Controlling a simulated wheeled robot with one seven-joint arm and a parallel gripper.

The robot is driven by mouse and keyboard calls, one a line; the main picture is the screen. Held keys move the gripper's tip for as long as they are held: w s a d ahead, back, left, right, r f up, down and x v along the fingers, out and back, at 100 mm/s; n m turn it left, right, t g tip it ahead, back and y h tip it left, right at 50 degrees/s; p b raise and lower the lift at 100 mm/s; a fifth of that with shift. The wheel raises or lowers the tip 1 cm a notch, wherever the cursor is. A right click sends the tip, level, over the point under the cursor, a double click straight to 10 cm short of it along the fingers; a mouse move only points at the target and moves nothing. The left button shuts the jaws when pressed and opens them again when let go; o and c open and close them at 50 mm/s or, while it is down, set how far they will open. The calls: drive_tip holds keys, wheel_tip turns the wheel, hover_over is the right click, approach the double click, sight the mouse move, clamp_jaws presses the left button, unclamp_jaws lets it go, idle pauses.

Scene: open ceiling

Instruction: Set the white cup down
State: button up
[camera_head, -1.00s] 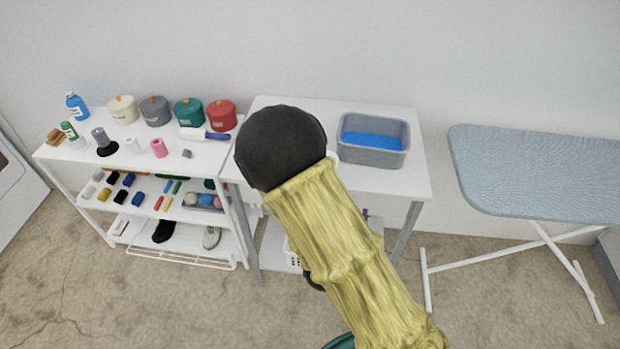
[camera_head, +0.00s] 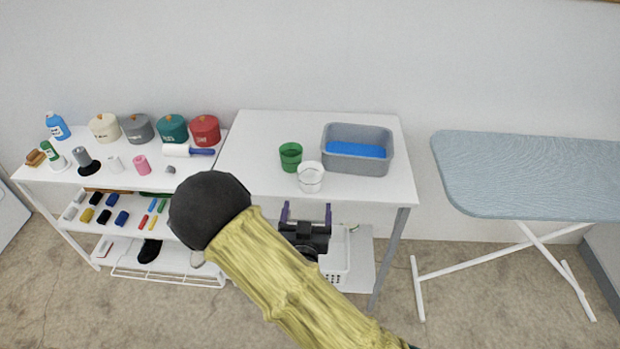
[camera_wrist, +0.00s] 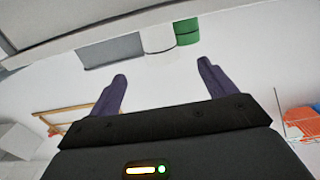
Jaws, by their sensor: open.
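The white cup (camera_head: 310,179) stands upright on the white table (camera_head: 262,135), close to its front edge. The green cup (camera_head: 290,158) stands just behind it and to its left. My gripper (camera_head: 306,211) is open and empty, in front of the table's front edge and apart from the cup. In the wrist view, the gripper's two dark purple fingers (camera_wrist: 162,70) are spread with nothing between them. The white cup (camera_wrist: 159,40) and the green cup (camera_wrist: 187,32) show beyond them.
A grey basin (camera_head: 340,166) with blue in it stands at the table's back right. A shelf (camera_head: 60,176) with canisters and small items is at the left. An ironing board (camera_head: 530,175) is at the right.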

sight(310, 184)
drive_tip(key=w, duration=0.7)
drive_tip(key=shift+w+d+p, duration=0.15)
drive_tip(key=shift+w+p, duration=0.1)
drive_tip(key=shift+p, duration=0.05)
drive_tip(key=shift+w, duration=0.1)
drive_tip(key=shift+w+d+p, duration=0.1)
drive_tip(key=shift+w+p, duration=0.25)
drive_tip(key=shift+w, duration=2.2)
drive_tip(key=c, duration=1.1)
wheel_tip(310, 184, up, 10)
